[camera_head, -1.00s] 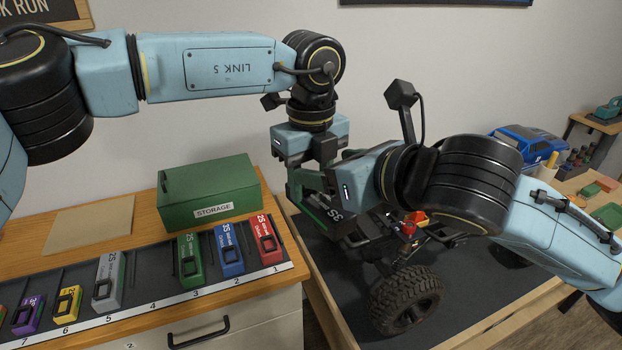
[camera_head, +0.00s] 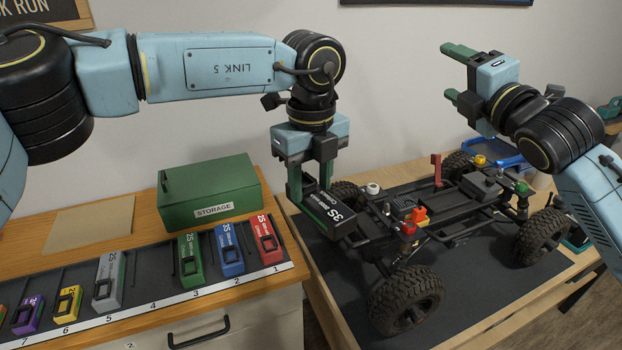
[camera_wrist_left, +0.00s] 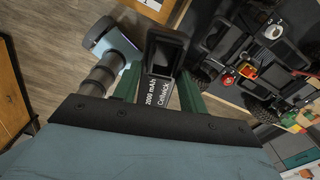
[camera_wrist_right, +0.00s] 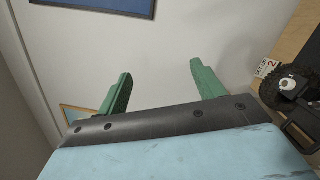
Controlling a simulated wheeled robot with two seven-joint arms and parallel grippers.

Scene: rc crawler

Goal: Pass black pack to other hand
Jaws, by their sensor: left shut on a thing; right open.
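The black pack (camera_head: 340,219), marked 3S, is held in my left gripper (camera_head: 312,190), which points down between the storage box and the crawler. The left wrist view also shows the pack (camera_wrist_left: 160,84) between the green fingers (camera_wrist_left: 160,88). My left gripper is shut on it. The pack hangs at the near left end of the crawler chassis (camera_head: 450,205); whether it touches the chassis I cannot tell. My right gripper (camera_head: 452,74) is raised at the upper right, well away from the pack. Its fingers (camera_wrist_right: 158,85) are apart with only wall between them in the right wrist view.
A green storage box (camera_head: 210,192) stands on the left bench. In front is a numbered rack (camera_head: 140,312) with several coloured packs. The crawler stands on a dark mat (camera_head: 352,318) on the right table. A blue car body (camera_head: 490,153) lies behind it.

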